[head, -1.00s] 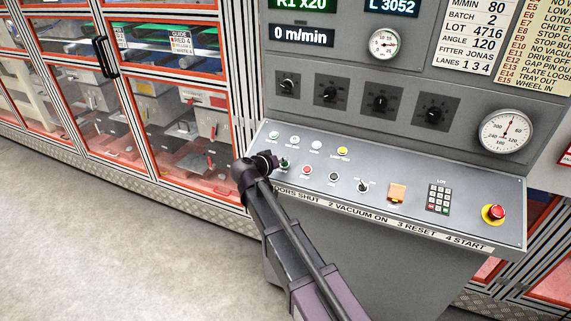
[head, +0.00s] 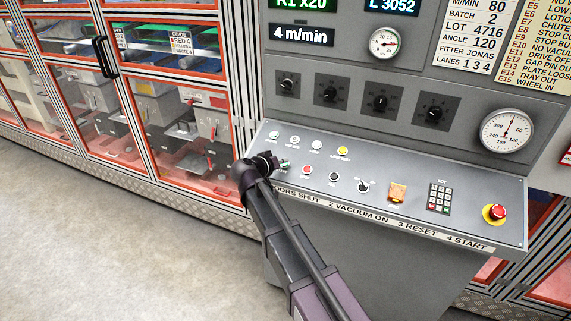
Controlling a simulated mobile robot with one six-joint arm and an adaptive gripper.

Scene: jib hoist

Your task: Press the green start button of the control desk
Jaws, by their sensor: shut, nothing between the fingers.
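The control desk (head: 460,231) stands in the middle and right of the head view, with a sloping grey panel. The green start button (head: 284,163) is at the panel's left, in the lower row, and looks pale green. My gripper (head: 275,162) is shut and empty, with its tip right at the button's left side. The tip and my arm hide part of the button and its label, so I cannot tell whether they touch.
A red button (head: 306,170), a black button (head: 333,176) and a selector (head: 362,187) lie to the right. The speed display (head: 301,34) reads 4 m/min.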

